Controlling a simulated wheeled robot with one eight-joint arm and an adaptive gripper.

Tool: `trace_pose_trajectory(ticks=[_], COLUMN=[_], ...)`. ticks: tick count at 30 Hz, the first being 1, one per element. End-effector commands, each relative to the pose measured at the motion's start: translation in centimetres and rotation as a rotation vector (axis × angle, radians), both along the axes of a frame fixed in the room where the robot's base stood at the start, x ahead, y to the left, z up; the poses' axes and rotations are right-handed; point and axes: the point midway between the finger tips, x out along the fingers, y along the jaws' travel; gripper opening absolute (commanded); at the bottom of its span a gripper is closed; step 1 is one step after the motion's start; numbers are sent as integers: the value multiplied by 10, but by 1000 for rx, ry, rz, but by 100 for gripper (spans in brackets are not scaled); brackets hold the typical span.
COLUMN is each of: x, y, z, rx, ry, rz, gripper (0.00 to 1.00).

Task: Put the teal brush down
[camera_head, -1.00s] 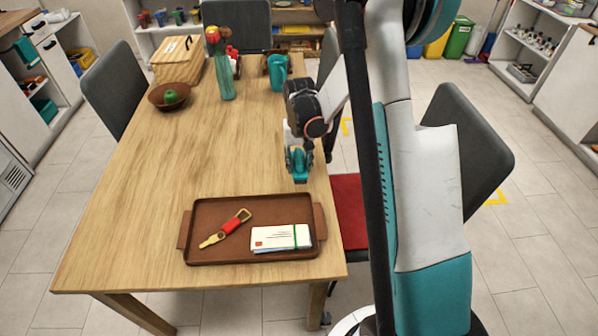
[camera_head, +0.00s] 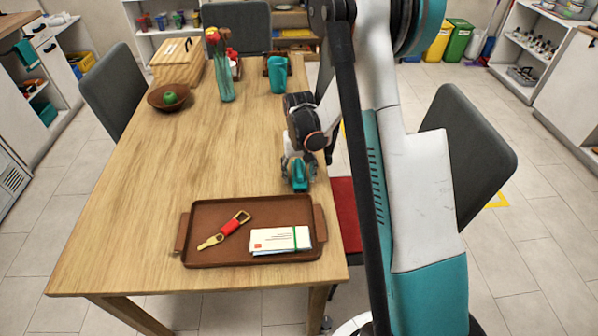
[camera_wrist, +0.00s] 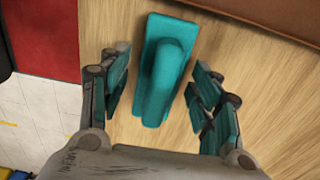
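The teal brush (camera_wrist: 165,70), with a flat base and a raised handle, appears to rest on the wooden table (camera_head: 150,185) near its right edge. In the wrist view it lies between the two teal-padded fingers of my gripper (camera_wrist: 160,78). The fingers are spread, with a narrow gap on the left side; contact on the right side is hard to tell. In the head view my gripper (camera_head: 299,172) is low over the table just behind the tray, and the teal there (camera_head: 300,180) is partly hidden by it.
A brown tray (camera_head: 200,255) with a red-handled key-like item (camera_head: 229,228) and banded envelopes (camera_head: 280,239) is just in front. A bowl (camera_head: 160,103), wooden box (camera_head: 178,66), flower vase (camera_head: 226,85) and teal cup (camera_head: 278,75) stand farther back. The table's middle is clear.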

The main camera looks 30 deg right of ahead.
Motion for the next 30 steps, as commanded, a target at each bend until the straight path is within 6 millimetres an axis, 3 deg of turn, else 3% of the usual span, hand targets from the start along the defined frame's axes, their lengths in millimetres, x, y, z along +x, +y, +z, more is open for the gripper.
trace_pose_trajectory(ticks=[8,21,30], x=[0,0,-1], y=[0,0,1], z=[12,99,126], rx=[0,0,0], ry=[0,0,-3], rz=[0,0,2], gripper=[57,57,57])
